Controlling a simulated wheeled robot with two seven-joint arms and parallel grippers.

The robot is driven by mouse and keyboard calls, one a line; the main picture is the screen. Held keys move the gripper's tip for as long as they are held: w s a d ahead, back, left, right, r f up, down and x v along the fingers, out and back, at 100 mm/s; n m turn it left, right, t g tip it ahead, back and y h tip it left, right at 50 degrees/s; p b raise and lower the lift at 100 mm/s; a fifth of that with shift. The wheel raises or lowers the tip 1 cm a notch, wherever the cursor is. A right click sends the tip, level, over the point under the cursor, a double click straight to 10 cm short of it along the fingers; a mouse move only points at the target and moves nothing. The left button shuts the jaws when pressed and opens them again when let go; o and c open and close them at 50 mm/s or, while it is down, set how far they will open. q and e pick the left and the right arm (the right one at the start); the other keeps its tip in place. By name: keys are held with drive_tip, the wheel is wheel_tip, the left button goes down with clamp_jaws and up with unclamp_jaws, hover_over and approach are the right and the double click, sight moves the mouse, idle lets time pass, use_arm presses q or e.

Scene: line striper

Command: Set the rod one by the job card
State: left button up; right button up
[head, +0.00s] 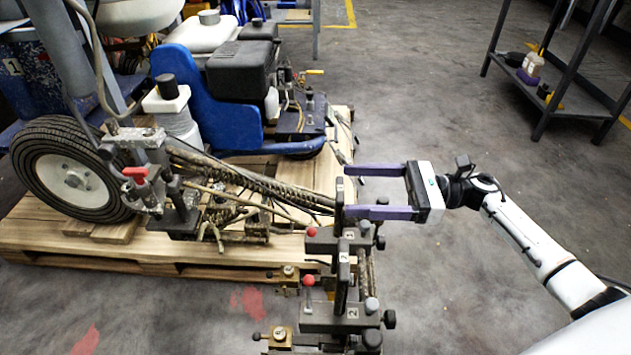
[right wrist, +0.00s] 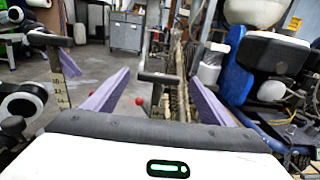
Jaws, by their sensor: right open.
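My right gripper (head: 347,191) is open. Its two purple fingers reach left, with their tips beside the top of a dark upright rod (head: 340,206). In the right wrist view, a black T-handle (right wrist: 160,78) shows between the open fingers; I cannot tell if they touch it. A second dark rod (head: 343,275) stands nearer, by clamp blocks with small number labels. In the right wrist view, a marked rod (right wrist: 57,90) with a black crossbar stands at left. A purple piece there (right wrist: 68,62) looks like a finger of my left gripper. No job card is readable.
Red-knobbed levers (head: 311,231) and black knobs crowd the clamp blocks. The striper, with its blue seat (head: 205,100) and large wheel (head: 75,170), stands on a wooden pallet (head: 120,253). A dark shelf (head: 570,85) holds bottles at upper right. Floor between is clear.

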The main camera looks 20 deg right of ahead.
use_arm(q)
drive_tip(key=shift+d+r+b, duration=0.15)
drive_tip(key=shift+r+b, duration=0.05)
drive_tip(key=shift+b, duration=0.1)
use_arm(e)
drive_tip(key=x, duration=0.8)
drive_tip(key=shift+s, duration=0.1)
drive_tip(key=shift+c, duration=0.3)
